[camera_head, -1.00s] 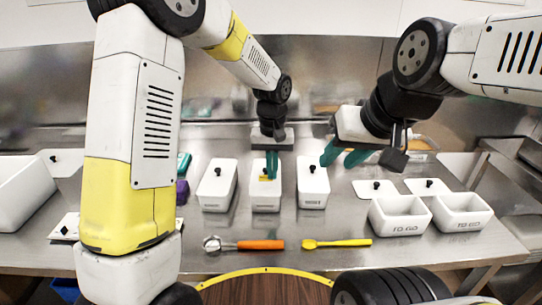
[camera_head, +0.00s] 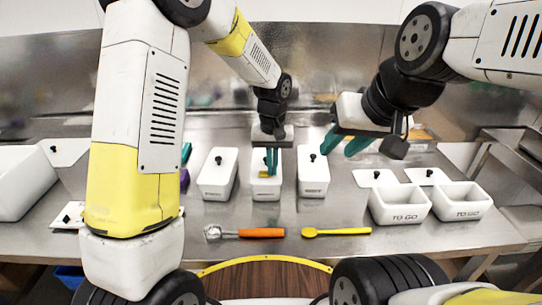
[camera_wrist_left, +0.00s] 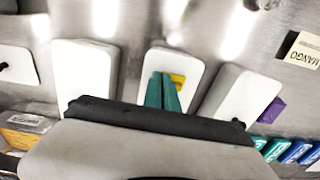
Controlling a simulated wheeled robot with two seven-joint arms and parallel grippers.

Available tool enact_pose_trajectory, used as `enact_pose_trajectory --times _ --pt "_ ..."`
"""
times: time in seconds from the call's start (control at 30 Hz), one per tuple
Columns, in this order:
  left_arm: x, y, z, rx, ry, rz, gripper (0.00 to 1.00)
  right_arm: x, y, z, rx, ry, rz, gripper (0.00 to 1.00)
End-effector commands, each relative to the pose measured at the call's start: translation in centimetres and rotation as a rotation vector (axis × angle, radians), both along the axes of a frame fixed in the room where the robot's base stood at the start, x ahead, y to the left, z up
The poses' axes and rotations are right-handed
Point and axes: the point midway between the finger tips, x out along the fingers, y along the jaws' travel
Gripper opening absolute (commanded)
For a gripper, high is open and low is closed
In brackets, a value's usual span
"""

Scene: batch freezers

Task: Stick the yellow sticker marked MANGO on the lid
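My left gripper (camera_head: 270,164) points down over the middle white container; its teal fingers are close together. The yellow sticker (camera_head: 265,174) is at the fingertips, against or just above the container's white lid (camera_head: 258,158). In the left wrist view the sticker (camera_wrist_left: 178,80) juts out beside the fingers (camera_wrist_left: 163,92) over the lid (camera_wrist_left: 186,64); its lettering is unreadable and I cannot tell whether it touches. My right gripper (camera_head: 345,142) is open and empty, above and right of the right container.
Lidded containers stand on either side, left (camera_head: 218,172) and right (camera_head: 313,173). A scoop (camera_head: 245,233) and yellow spoon (camera_head: 336,231) lie in front. Two open TO GO tubs (camera_head: 400,205) stand right. A pale MANGO card (camera_wrist_left: 304,50) shows in the left wrist view.

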Motion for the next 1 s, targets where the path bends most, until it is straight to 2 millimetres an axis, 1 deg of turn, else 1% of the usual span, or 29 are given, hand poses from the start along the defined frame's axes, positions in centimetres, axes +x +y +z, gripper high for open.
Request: enact_pose_trajectory --times 0.63,0.93,0.97,1.0 --pt "0.0 0.0 -0.66 0.0 0.0 0.0 0.0 0.0 0.0 0.0 0.0 0.0 0.0 0.36" --pt "-0.01 0.01 -0.65 0.0 0.0 0.0 0.0 0.0 0.0 0.0 0.0 0.0 0.0 0.36" --pt "-0.01 0.01 -0.65 0.0 0.001 0.0 0.06 0.0 0.0 0.0 0.0 0.0 0.0 0.36" --pt "-0.01 0.01 -0.65 0.0 0.001 0.0 0.14 0.0 0.0 0.0 0.0 0.0 0.0 0.36"
